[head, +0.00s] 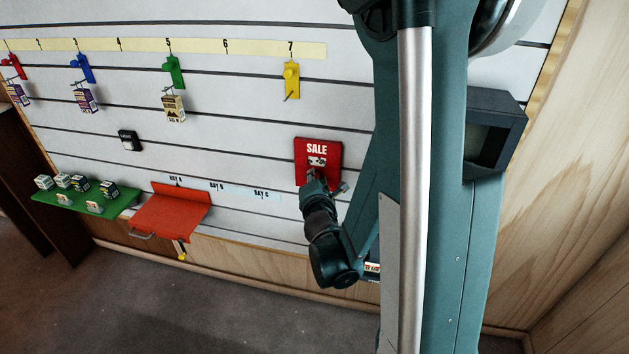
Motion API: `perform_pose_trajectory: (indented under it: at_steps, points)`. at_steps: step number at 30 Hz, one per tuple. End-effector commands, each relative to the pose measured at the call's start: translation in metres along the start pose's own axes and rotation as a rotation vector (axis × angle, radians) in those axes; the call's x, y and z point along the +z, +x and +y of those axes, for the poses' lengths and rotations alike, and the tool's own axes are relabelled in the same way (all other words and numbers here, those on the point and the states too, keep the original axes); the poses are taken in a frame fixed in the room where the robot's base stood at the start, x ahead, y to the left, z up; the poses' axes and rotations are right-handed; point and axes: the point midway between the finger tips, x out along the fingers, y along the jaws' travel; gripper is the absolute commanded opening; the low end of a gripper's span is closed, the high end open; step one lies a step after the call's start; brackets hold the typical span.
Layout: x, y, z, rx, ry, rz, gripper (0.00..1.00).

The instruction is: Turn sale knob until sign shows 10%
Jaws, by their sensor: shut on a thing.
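The red sale sign (328,152) is mounted on the slatted wall, with the white word SALE at its top. A small white display (317,161) sits below the word; its figures are too small and partly covered to read. My gripper (316,180) reaches up to the lower part of the sign from below and is shut on the sale knob. The knob itself is hidden behind my gripper.
A black light switch (129,140) is at left. An orange-red flap (170,213) and a green shelf with boxes (50,199) jut out low. A dark box (497,105) is at right, partly behind my arm.

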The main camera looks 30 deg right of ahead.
Motion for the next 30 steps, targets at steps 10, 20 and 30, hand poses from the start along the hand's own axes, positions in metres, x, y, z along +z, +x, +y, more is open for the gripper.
perform_pose_trajectory:
  at_steps: [10,20,30]
  points:
    - [-0.0001,-0.0003,-0.0013,0.035,0.089,0.007,0.08]
    - [-0.0002,-0.0004,-0.0013,0.036,0.092,0.007,0.08]
    - [-0.0001,-0.0001,-0.0009,0.037,0.091,0.007,0.35]
